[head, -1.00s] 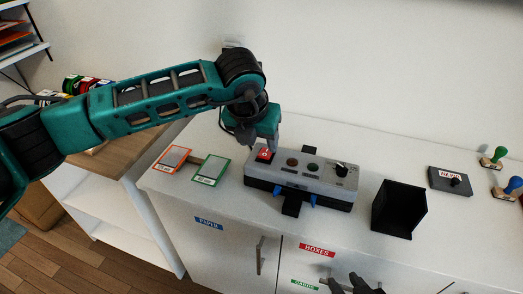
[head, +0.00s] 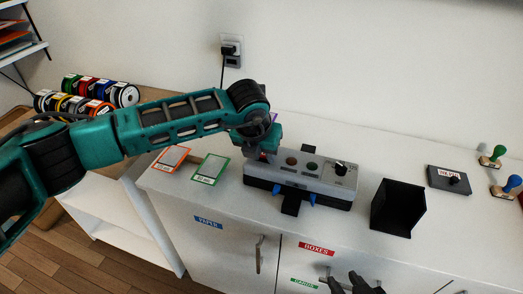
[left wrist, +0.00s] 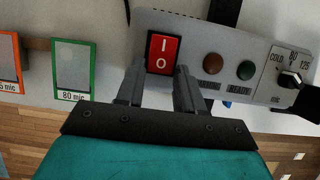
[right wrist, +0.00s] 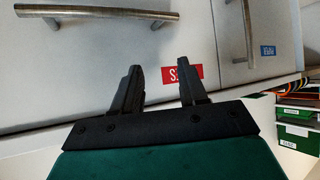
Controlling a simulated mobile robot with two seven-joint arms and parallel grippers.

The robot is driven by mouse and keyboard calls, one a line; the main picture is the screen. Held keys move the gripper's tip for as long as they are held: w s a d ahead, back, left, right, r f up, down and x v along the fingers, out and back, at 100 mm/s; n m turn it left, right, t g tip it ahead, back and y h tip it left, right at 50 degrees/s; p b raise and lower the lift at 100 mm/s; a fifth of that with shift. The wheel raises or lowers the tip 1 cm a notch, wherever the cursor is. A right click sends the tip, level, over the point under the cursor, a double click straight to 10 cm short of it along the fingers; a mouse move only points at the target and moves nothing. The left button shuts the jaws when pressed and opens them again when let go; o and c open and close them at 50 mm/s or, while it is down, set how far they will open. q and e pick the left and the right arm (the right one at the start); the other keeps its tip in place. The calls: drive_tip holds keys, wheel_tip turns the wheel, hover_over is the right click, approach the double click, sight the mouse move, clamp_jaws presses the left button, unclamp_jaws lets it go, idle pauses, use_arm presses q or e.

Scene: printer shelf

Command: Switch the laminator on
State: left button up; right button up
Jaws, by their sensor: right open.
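The laminator (head: 322,178) is a grey and black box on the white counter, with a dial (head: 341,168), a brown button and a green button on top. My right gripper (right wrist: 159,72) is open and empty in front of the cabinet doors.
Orange-framed (head: 171,159) and green-framed (head: 211,169) cards lie left of the laminator. A black open box (head: 398,208), a dark pad (head: 449,180) and stamps (head: 493,156) are to its right. A wall socket (head: 231,52) is behind. Cabinet handles (right wrist: 95,13) stick out near my right gripper.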

sight(263, 155)
use_arm(q)
drive_tip(key=c, duration=0.6)
drive_tip(key=shift+w+d+r+g+y+b, duration=0.15)
drive_tip(key=shift+w+g+y+b, duration=0.25)
drive_tip(key=shift+g, duration=0.5)
drive_tip(key=shift+w+r+g+b, duration=0.2)
drive_tip(key=shift+g+b, duration=0.5)
drive_tip(key=shift+g, duration=0.2)
drive_tip(key=shift+r, duration=0.1)
drive_tip(key=o, duration=1)
drive_tip(key=shift+o, duration=0.2)
wheel_tip(263, 155, up, 13)
drive_tip(key=shift+s, duration=0.2)
